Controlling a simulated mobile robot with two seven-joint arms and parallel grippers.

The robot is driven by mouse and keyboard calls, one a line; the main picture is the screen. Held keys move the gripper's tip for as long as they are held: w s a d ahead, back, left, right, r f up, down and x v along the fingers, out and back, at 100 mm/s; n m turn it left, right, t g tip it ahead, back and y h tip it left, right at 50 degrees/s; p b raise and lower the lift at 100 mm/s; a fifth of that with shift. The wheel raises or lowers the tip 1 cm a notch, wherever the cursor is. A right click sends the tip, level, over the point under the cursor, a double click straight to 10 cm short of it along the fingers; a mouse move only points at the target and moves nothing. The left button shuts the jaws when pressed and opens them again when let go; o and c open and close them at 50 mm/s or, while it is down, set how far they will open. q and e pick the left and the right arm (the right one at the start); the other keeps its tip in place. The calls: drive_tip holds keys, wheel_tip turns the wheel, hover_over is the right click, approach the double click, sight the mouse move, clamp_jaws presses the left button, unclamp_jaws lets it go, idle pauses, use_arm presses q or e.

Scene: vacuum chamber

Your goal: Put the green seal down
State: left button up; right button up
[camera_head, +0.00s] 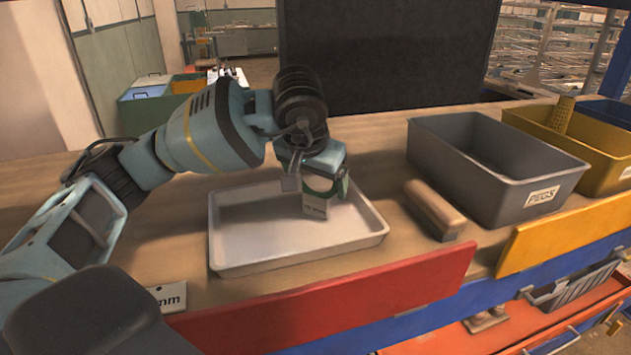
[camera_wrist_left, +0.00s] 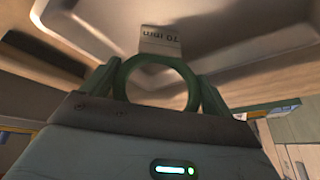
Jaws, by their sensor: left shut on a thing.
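My left gripper (camera_head: 318,183) is over the white tray (camera_head: 244,262) and is shut on the green seal (camera_wrist_left: 158,60). The seal is a thin green ring, and its near part sits between the fingers in the left wrist view. In the head view it shows only as a small green arc. A pale tag marked 10 mm (camera_wrist_left: 160,42) shows just beyond the ring, and also in the head view (camera_head: 315,207). I cannot tell whether the tag is joined to the seal, or how high the seal is above the tray floor. My right gripper is not in view.
A wooden-topped block (camera_head: 434,208) lies between tray and grey bin. A dark panel (camera_head: 385,55) rises behind the bench.

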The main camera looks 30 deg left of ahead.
use_arm(q)
drive_tip(key=shift+f, duration=0.35)
drive_tip(key=shift+f, duration=0.15)
drive_tip(key=o, duration=0.8)
drive_tip(key=shift+r, duration=0.35)
drive_tip(key=v, duration=1.1)
drive_tip(key=shift+s+r, duration=0.2)
drive_tip(key=shift+r, duration=0.05)
drive_tip(key=shift+d, duration=0.1)
